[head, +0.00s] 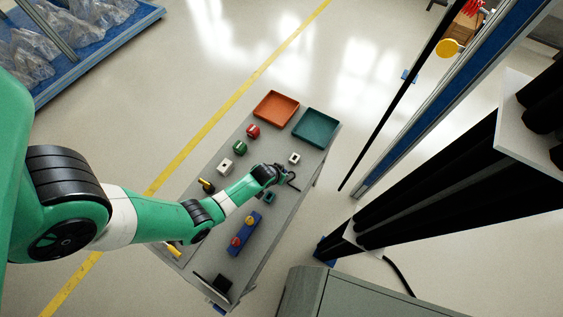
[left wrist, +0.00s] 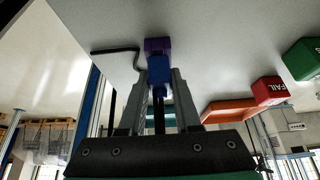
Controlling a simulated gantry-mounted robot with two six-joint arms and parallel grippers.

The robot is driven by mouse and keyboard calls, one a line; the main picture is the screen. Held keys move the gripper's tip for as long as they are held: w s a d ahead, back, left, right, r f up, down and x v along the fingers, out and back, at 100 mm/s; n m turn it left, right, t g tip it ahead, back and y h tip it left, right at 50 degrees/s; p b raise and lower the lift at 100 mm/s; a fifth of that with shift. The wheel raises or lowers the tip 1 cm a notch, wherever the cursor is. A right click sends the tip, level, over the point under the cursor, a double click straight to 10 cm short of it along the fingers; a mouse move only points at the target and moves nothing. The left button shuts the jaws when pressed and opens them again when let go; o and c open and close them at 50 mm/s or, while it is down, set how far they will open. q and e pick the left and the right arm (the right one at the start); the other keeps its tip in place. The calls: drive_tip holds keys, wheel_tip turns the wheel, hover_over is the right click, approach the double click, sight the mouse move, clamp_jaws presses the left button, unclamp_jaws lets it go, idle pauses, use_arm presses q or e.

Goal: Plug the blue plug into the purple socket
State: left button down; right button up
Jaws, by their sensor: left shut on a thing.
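The blue plug (left wrist: 158,76) is held between the two fingers of my left gripper (left wrist: 160,100) in the left wrist view. The purple socket (left wrist: 157,45) lies directly beyond the plug, in line with it. The two look touching or nearly so; I cannot tell whether the plug is inside the socket. In the head view my left gripper (head: 284,175) is over the right side of the grey table. The plug and socket are not clearly visible there, hidden by or beside the gripper. My right gripper is not in view.
On the grey table (head: 205,245) stand an orange tray (head: 276,108), a teal tray (head: 315,127), a red block (head: 253,131), a green block (head: 240,147) and a blue box (head: 244,233) with knobs. A black cable (left wrist: 112,50) lies left of the socket in the left wrist view.

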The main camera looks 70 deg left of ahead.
use_arm(q)
drive_tip(key=c, duration=0.5)
unclamp_jaws()
drive_tip(key=shift+c, duration=0.2)
drive_tip(key=p+v, duration=0.8)
drive_tip(key=v, duration=0.3)
drive_tip(key=shift+r, duration=0.3)
drive_tip(key=shift+d, duration=0.1)
